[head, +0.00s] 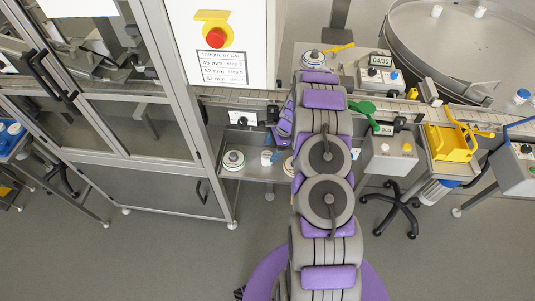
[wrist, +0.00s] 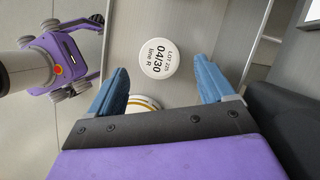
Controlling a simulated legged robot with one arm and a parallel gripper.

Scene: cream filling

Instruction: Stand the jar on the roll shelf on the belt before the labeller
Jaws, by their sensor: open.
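My gripper (wrist: 161,63) is open in the wrist view, its two blue fingers spread wide. A jar with a white lid (wrist: 158,58) printed "LOT 225 04/30 line R" shows from above between the fingertips, with no visible contact. A second round thing with a gold rim (wrist: 145,102) is partly hidden by the gripper's palm. In the head view the shelf (head: 250,174) under the belt holds a white jar (head: 234,160) and a small white item (head: 266,158); another is partly behind my arm. The belt (head: 245,98) runs above. My arm hides the gripper there.
A round table (head: 460,45) is behind.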

